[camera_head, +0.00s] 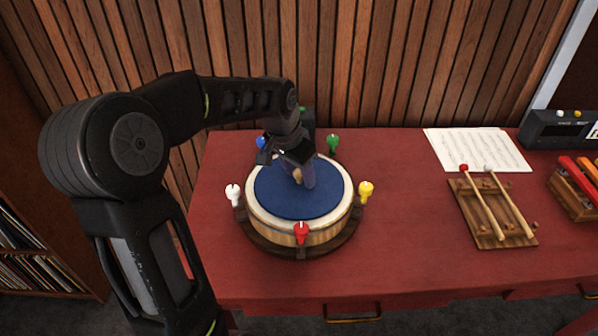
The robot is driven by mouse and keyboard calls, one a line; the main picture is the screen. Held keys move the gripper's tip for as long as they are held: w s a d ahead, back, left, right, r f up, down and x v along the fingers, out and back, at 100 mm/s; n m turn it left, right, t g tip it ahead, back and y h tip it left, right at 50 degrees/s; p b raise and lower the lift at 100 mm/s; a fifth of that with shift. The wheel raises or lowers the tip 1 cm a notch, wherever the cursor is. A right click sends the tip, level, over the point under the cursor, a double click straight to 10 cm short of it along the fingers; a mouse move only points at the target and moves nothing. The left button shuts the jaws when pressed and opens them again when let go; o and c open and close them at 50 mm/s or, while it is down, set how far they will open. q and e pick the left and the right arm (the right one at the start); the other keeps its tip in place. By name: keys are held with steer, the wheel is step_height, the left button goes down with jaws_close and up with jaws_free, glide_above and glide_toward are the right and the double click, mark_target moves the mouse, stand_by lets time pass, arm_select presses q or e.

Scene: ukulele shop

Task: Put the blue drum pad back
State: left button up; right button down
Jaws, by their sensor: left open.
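The blue drum pad (278,205) lies flat on top of the round wooden drum (275,233), inside its pale rim. The drum sits on a dark round base on the red table. My left gripper (304,179) is over the far middle part of the pad, pointing down, and is open. A small tan piece shows between its fingers at the pad; I cannot tell whether the fingers touch it. The gripper hides part of the pad and the drum's far rim. My right gripper is not in view.
Colored pegs stand around the drum: white (233,193), red (301,232), yellow (365,190), green (333,143) and blue (262,143). A mallet rack (480,212), sheet music (478,149) and a dark device (550,129) are to the right. The red table (400,250) is clear between drum and rack.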

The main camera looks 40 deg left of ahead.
mark_target(289, 190)
arm_select(q)
steer(key=v, duration=1.2)
steer(key=shift+r, duration=0.15)
stand_by(0.7)
